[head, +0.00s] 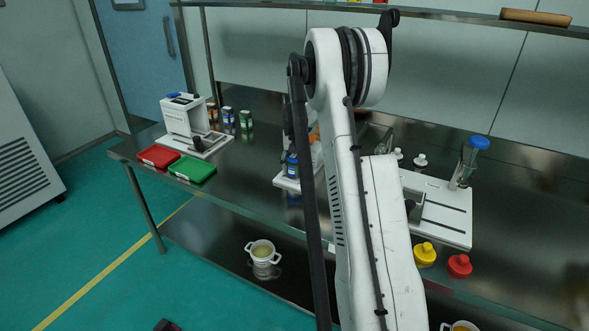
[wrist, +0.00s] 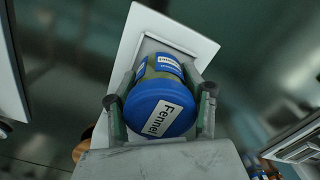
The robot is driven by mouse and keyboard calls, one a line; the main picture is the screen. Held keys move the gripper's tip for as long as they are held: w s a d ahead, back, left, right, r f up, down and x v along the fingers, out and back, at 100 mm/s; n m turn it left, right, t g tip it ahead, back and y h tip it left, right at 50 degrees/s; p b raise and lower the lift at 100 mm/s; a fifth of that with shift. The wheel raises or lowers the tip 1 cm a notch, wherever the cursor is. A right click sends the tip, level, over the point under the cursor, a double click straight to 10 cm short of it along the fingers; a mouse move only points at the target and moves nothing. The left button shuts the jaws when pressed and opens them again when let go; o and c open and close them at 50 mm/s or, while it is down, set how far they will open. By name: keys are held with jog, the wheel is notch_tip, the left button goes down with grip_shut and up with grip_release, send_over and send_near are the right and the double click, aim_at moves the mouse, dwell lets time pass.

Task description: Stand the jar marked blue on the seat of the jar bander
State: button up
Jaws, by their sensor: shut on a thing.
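The jar with a blue lid labelled "Fennel" (wrist: 160,105) is between the two fingers of my gripper (wrist: 160,97) in the wrist view. The fingers are shut on its sides. Beyond the jar is a white plate with a grey recessed area (wrist: 192,38); the jar lines up with it, but I cannot tell whether its base touches. In the head view a blue-marked jar (head: 291,163) shows at a white device (head: 287,183), taken to be the jar bander. My arm hides most of this device and my gripper there.
On the bench's left stand a white machine (head: 187,117), a red tray (head: 159,156), a green tray (head: 192,169) and several small jars (head: 228,118). On the right are a white slotted plate (head: 447,212) and yellow (head: 425,253) and red (head: 459,265) capped containers.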

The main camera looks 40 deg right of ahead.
jog(key=shift+f, duration=0.2)
jog(key=o, duration=1.2)
jog(key=shift+r, duration=0.15)
